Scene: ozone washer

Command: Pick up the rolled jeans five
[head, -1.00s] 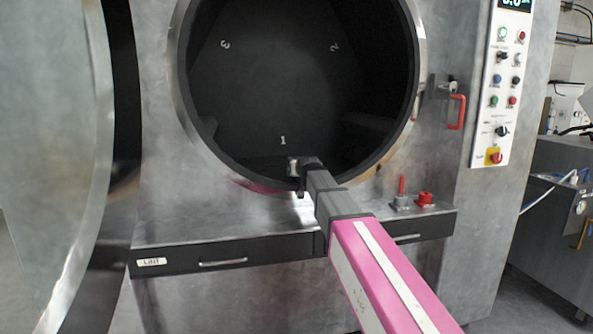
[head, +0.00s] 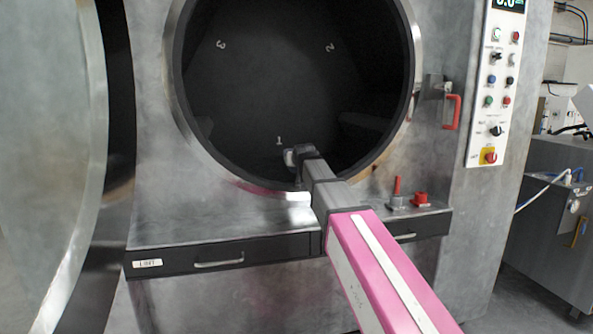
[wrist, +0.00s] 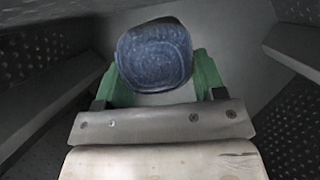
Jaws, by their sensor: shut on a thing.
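A rolled pair of blue jeans (wrist: 155,55) shows end-on in the wrist view as a round denim bundle. My gripper (wrist: 160,85) has its two green fingers on either side of the roll and is shut on it. In the head view my gripper (head: 298,155) is inside the lower front of the washer drum (head: 300,90), near the number 1 mark. The jeans cannot be made out in the head view, where the wrist and the dark drum hide them. I cannot tell whether the roll touches the drum floor.
The round drum opening has a metal rim (head: 176,95) close around my arm. The open door (head: 50,160) stands at the left. A ledge with drawers (head: 219,264) lies below the opening. Red-topped fittings (head: 420,199) and a red handle (head: 452,112) are at the right.

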